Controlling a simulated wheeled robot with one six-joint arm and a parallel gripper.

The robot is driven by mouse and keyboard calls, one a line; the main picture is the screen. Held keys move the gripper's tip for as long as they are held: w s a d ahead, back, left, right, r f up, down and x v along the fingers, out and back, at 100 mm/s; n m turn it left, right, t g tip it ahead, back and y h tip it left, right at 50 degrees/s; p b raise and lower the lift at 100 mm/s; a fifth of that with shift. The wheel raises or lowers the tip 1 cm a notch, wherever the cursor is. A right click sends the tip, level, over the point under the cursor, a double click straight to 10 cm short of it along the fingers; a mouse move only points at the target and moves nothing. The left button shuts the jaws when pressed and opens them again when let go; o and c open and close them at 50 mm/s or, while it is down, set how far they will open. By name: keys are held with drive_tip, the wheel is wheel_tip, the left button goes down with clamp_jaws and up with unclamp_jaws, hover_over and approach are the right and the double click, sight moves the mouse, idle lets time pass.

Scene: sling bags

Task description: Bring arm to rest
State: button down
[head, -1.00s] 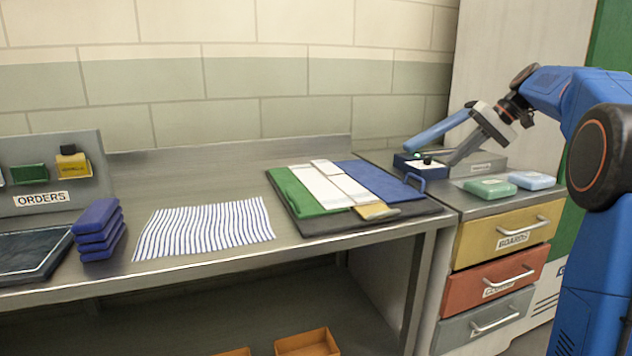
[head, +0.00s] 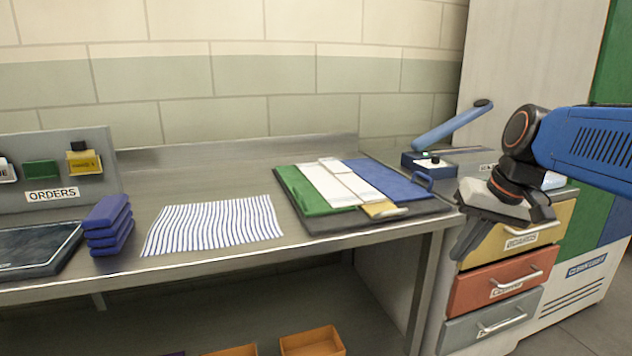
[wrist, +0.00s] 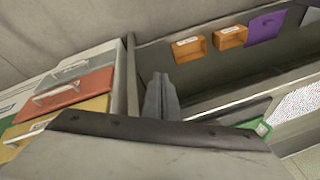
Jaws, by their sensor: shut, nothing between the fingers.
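My gripper (head: 462,252) hangs in front of the drawer unit in the head view, fingers pointing down and to the left. Its fingers (wrist: 162,98) are shut with nothing between them in the wrist view. My blue arm comes in from the right. The gripper is near the right front corner of the steel bench (head: 225,262) and touches nothing that I can see. It hides part of the yellow drawer (head: 520,238).
A dark board with green, white and blue pieces (head: 335,190) lies on the bench. A blue-handled press (head: 450,128) stands behind my gripper. The red drawer (head: 500,284) and grey drawer (head: 488,318) are shut. Orange bins (head: 312,342) sit below the bench.

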drive_tip(key=s+f+n+t+h, duration=0.1)
drive_tip(key=s+f+h, duration=0.1)
drive_tip(key=s+f, duration=1.2)
drive_tip(key=shift+s+t, duration=0.3)
drive_tip(key=shift+s, duration=0.45)
